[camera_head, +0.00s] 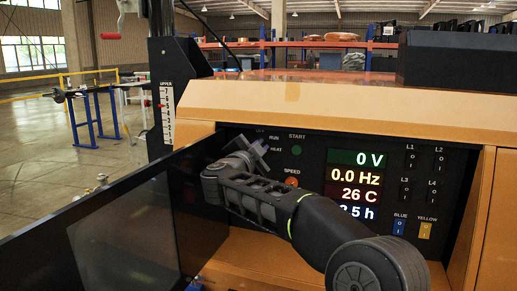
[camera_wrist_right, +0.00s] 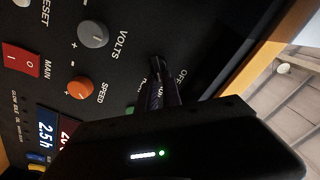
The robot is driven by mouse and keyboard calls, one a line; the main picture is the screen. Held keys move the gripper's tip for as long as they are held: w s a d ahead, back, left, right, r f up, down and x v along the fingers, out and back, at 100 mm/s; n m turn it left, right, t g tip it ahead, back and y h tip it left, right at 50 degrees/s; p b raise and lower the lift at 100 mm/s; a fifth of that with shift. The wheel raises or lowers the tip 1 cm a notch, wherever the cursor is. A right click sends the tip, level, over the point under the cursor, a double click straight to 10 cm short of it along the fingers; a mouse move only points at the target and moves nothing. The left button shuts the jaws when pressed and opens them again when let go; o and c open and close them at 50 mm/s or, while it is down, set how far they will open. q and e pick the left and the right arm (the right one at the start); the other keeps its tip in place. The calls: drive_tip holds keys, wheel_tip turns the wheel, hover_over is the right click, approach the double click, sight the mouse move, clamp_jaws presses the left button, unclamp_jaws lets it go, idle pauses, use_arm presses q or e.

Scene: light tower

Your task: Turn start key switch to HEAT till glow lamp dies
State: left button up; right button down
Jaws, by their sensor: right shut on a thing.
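The orange-brown light tower's black control panel (camera_head: 315,150) is seen in the head view with its dark door swung open at left. My right gripper (camera_head: 250,152) reaches its upper left part, beside the RUN and HEAT labels. In the right wrist view its dark fingers (camera_wrist_right: 163,92) are closed around the start key switch (camera_wrist_right: 155,63), near the OFF label. The fingers cover most of the switch, so its exact angle is unclear. Small lamp labels (camera_wrist_right: 16,112) starting with GLOW show at the left edge; I cannot tell whether a lamp is lit. My left gripper is out of view.
A green START button (camera_head: 296,150) and orange SPEED knob (camera_head: 292,182) are close to my right gripper. The display (camera_head: 356,175) reads 0 V, 0.0 Hz, 26 C. A grey VOLTS knob (camera_wrist_right: 93,34) and red MAIN switch (camera_wrist_right: 22,60) are nearby. The open door (camera_head: 130,225) borders the left.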

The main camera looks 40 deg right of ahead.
drive_tip(key=m+b, duration=0.1)
drive_tip(key=m, duration=0.3)
drive_tip(key=f+m+b, duration=0.1)
drive_tip(key=m+b, duration=0.1)
drive_tip(key=m, duration=0.2)
drive_tip(key=shift+s+d+f+b, duration=0.15)
drive_tip(key=shift+b, duration=0.15)
idle(0.3)
drive_tip(key=c, duration=1.5)
unclamp_jaws()
drive_tip(key=shift+s, duration=0.1)
drive_tip(key=v, duration=0.7)
drive_tip(key=shift+s+a, duration=0.15)
drive_tip(key=shift+a, duration=0.2)
